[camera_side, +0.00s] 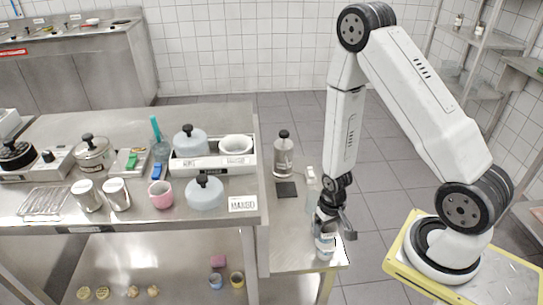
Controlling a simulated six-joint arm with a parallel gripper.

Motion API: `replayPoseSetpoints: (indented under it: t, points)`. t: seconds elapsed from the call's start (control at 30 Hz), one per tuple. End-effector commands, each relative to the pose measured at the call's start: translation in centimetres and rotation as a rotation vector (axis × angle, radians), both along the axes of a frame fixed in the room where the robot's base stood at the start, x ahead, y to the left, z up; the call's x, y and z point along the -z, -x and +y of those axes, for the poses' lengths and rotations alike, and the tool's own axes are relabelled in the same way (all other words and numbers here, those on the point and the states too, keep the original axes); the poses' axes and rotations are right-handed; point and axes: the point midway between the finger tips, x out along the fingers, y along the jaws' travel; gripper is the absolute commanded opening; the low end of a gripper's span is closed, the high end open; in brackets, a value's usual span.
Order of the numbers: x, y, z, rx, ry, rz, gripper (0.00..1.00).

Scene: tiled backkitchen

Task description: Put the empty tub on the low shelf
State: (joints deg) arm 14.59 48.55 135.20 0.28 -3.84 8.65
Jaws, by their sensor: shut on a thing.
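My gripper (328,217) points down over the lower side surface (290,250) to the right of the steel table. It is shut on a small pale container (325,245) with a blue-marked label. The container looks upright, near the front right corner of that surface. I cannot tell whether it touches the surface, is empty, or is the tub. The gripper hides its top. A low shelf (180,285) runs under the steel table, with several small items on it.
A dark-capped bottle (283,155) and a dark square (287,189) are on the side surface behind my gripper. The steel table (130,222) is crowded with pots, cups and a white tray (213,166).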

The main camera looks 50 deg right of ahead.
Motion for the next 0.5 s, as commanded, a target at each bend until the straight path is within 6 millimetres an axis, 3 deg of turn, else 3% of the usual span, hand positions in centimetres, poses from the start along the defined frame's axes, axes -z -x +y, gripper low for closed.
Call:
replayPoseSetpoints:
  t: [0.27,0.5]
  points:
    - [0.2,-0.2,0.0,0.000,0.000,-0.001,0.17]
    - [1.2,-2.3,-0.4,0.000,0.000,0.000,0.17]
